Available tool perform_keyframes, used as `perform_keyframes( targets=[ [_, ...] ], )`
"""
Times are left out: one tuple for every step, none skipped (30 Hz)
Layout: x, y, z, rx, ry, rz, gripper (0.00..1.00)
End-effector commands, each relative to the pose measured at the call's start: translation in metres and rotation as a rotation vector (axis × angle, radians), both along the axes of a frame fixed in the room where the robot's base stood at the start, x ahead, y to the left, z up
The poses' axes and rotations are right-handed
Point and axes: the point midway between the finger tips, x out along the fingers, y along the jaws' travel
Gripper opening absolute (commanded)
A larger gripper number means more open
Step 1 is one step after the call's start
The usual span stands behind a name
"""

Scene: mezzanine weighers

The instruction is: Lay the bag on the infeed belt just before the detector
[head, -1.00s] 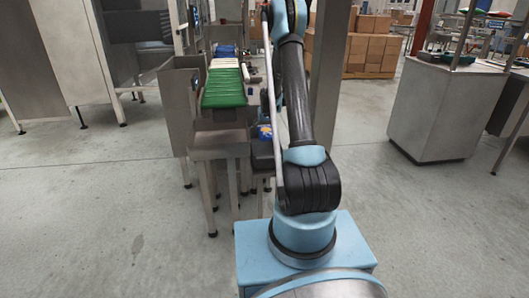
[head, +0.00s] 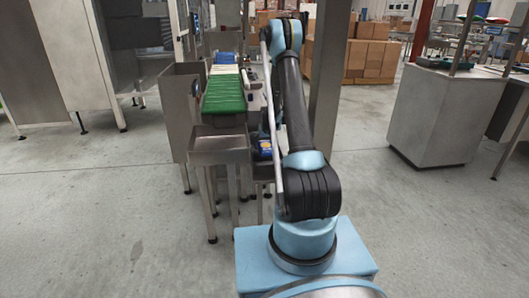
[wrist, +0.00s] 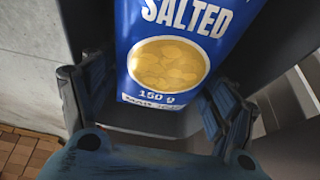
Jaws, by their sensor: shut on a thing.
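The bag (wrist: 175,60) is blue, with white "SALTED" lettering and a round picture of yellow crisps, and fills the upper middle of the wrist view. My gripper (wrist: 155,103) is shut on it, one dark finger at each side. Dark grey surfaces lie around and behind the bag. In the head view a small blue and yellow patch (head: 264,147) shows beside the conveyor, partly behind my arm; it looks like the bag. My fingers are hidden there. The line has a green belt (head: 223,94) at its near end, then a cream stretch. I cannot clearly make out the detector.
A steel tray (head: 218,150) on legs stands at the line's near end, with an upright steel panel (head: 181,108) at its left. A steel post (head: 327,90) rises right of my arm. A grey cabinet (head: 445,115) stands farther right. The floor between is clear.

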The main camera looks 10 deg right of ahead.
Motion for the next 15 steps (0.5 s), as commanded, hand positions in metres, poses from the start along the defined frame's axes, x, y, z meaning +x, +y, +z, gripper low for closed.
perform_keyframes(
  targets=[
    [0.0, 0.0, -0.007, 0.0, 0.0, 0.0, 0.51],
    [0.0, 0.0, -0.012, 0.0, 0.0, 0.0, 0.51],
    [0.0, 0.001, -0.018, 0.0, 0.0, 0.0, 0.51],
    [0.0, 0.001, -0.022, 0.0, 0.0, 0.001, 0.51],
    [0.0, 0.001, -0.025, 0.0, 0.0, 0.001, 0.51],
    [0.0, 0.001, -0.029, 0.0, 0.0, 0.001, 0.51],
    [0.0, 0.001, -0.032, 0.0, 0.0, 0.001, 0.51],
    [0.0, 0.001, -0.033, 0.0, 0.0, 0.001, 0.51],
    [0.0, 0.001, -0.034, 0.0, 0.0, 0.001, 0.51],
    [0.0, 0.001, -0.034, 0.0, 0.0, 0.001, 0.51],
    [0.0, 0.001, -0.034, 0.0, 0.0, 0.001, 0.51],
    [0.0, 0.001, -0.034, 0.0, 0.0, 0.001, 0.51],
    [0.0, 0.001, -0.034, 0.0, 0.0, 0.001, 0.51],
    [0.0, 0.001, -0.034, 0.0, 0.0, 0.001, 0.51],
    [0.0, 0.001, -0.034, 0.0, 0.0, 0.001, 0.51]
  ],
)
